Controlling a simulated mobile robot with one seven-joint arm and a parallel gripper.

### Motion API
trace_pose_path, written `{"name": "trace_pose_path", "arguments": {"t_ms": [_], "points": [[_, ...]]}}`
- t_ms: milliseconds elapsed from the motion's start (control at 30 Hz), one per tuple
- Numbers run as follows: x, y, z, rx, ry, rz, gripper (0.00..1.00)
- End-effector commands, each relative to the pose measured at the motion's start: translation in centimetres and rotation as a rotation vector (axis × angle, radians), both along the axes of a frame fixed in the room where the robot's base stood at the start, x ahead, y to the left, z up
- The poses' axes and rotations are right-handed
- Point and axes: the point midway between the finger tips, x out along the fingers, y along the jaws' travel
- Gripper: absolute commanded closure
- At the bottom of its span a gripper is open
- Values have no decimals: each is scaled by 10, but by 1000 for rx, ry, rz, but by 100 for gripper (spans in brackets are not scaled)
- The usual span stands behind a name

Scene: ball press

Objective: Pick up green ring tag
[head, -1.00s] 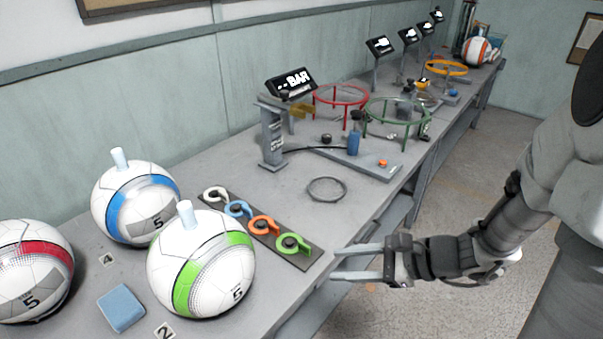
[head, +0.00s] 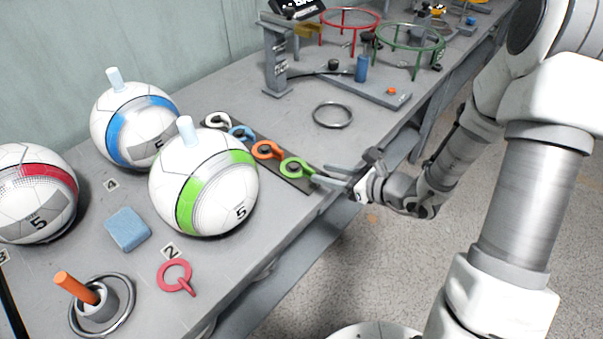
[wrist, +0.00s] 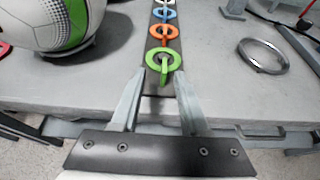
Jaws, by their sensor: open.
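The green ring tag (head: 296,168) lies at the near end of a dark strip (head: 262,152) on the grey bench, around a dark peg. It also shows in the wrist view (wrist: 163,60), just beyond my fingertips and between their lines. My gripper (head: 322,179) is open and empty, reaching in from the right over the bench edge, with its fingertips close to the tag's tab. In the wrist view, my gripper (wrist: 158,84) has a finger on each side of the tag's near end. I cannot tell whether either finger touches it.
Orange (head: 267,149), blue (head: 241,132) and white (head: 217,120) ring tags sit farther along the strip. A green-banded ball (head: 205,185) stands close to its left. A metal ring (head: 332,115) lies to the right. A red tag (head: 175,277) lies in front.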

Motion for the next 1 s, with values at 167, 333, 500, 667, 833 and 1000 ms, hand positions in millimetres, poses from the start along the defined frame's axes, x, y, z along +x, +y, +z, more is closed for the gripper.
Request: {"name": "trace_pose_path", "arguments": {"t_ms": [167,333,500,667,833,1000], "points": [[9,11,-6,-1,-1,0,55],[20,19,-17,0,0,1,55],[37,35,-29,0,-2,2,55],[43,42,-32,-1,-1,0,55],[43,42,-31,-2,0,-1,55],[43,42,-31,-2,0,-1,80]]}}
